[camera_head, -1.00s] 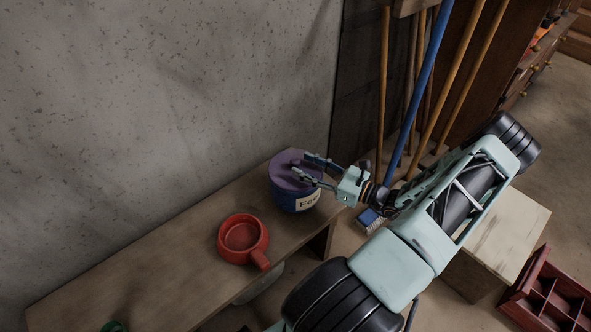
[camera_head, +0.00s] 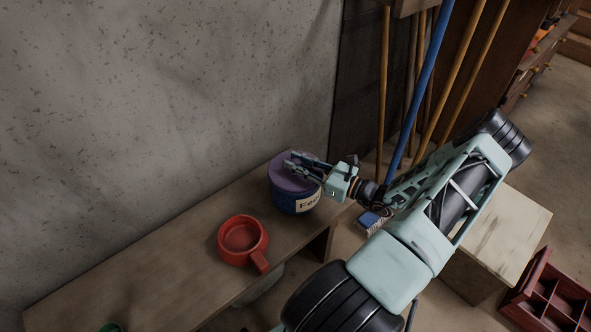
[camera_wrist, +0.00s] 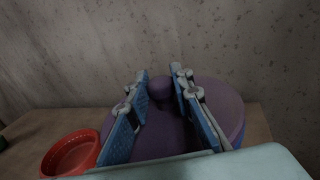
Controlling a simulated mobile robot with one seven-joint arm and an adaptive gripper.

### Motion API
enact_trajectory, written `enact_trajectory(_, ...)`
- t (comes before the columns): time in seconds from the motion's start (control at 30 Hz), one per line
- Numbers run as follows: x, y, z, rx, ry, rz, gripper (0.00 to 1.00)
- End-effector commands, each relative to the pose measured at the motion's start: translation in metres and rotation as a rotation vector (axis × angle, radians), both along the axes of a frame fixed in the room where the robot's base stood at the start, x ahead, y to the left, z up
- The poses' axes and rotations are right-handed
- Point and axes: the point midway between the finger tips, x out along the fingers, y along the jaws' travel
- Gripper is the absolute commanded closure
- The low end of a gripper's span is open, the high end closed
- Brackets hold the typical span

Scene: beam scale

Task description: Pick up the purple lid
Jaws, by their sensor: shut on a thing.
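The purple lid (camera_head: 279,177) sits on top of the dark blue jar (camera_head: 289,203), which stands at the far end of the wooden bench and has a pale, partly hidden label. My gripper (camera_head: 290,160) reaches over the lid from the right. In the wrist view the two blue-padded fingers of my gripper (camera_wrist: 160,84) are on either side of the raised middle part of the lid (camera_wrist: 218,97), shut on it. A rounded purple knob shows between the fingertips. I see no clear gap between lid and jar.
A red pot (camera_head: 241,242) with a handle stands on the bench (camera_head: 165,268), left of the jar; it also shows in the wrist view (camera_wrist: 70,153). The concrete wall (camera_head: 170,100) is close behind. Long poles (camera_head: 425,85) stand at the right.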

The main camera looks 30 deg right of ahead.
Motion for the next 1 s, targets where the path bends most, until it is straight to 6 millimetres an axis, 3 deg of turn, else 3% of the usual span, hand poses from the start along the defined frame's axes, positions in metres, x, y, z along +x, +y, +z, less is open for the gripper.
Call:
enact_trajectory(0.27, 0.0, 0.0, 0.003, 0.0, 0.0, 0.0, 1.0)
enact_trajectory(0.53, 0.0, 0.0, 0.037, -0.001, 0.0, 0.002, 1.0)
enact_trajectory(0.83, -0.052, 0.013, 0.098, -0.001, 0.002, 0.0, 1.0)
enact_trajectory(1.0, -0.09, 0.022, 0.112, 0.001, 0.002, -0.002, 1.0)
